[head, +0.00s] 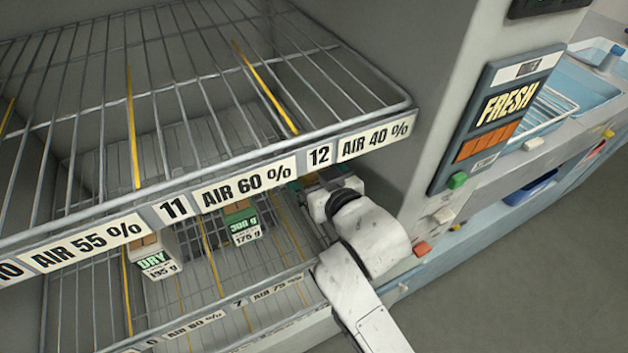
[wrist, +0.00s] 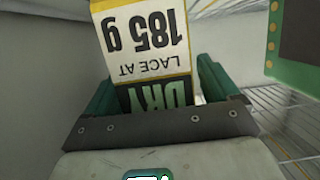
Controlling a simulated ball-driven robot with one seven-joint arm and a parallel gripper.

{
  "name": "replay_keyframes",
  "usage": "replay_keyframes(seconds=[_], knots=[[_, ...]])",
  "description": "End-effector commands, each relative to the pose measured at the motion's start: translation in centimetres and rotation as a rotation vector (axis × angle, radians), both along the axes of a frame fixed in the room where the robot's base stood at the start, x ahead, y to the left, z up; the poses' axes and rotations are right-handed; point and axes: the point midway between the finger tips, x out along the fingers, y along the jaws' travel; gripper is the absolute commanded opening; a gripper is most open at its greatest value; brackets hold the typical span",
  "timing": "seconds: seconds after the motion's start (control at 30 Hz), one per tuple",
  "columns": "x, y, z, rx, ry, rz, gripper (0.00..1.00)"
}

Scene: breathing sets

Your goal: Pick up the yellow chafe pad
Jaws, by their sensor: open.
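I cannot make out a yellow chafe pad for certain in either view. A small yellow piece (head: 608,133) shows at the far right on the counter edge, too small to identify. My gripper (wrist: 158,85) is open in the wrist view, with a green finger on each side of a labelled box (wrist: 145,40). The box has yellow edges, a white label reading "LACE AT 185 g" and a dark green part reading "DRY", upside down. Whether the fingers touch it I cannot tell. In the head view my gripper is mostly hidden behind the upper shelf's right end.
The wire upper shelf (head: 190,200) hangs over the lower shelf (head: 200,310). A "DRY 195 g" box (head: 156,262) and a "300 g" box (head: 242,224) stand on the lower shelf. A "FRESH" panel (head: 505,107) and a blue tray (head: 545,110) are at right.

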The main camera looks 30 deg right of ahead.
Motion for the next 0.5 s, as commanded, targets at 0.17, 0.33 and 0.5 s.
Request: replay_keyframes(seconds=[0.17,0.33,0.5], knots=[[-0.01,-0.01,-0.01,0.000,0.000,0.000,0.87],[-0.03,-0.01,0.00,0.000,0.000,0.000,0.71],[-0.04,0.00,0.01,0.000,0.000,0.000,0.55]])
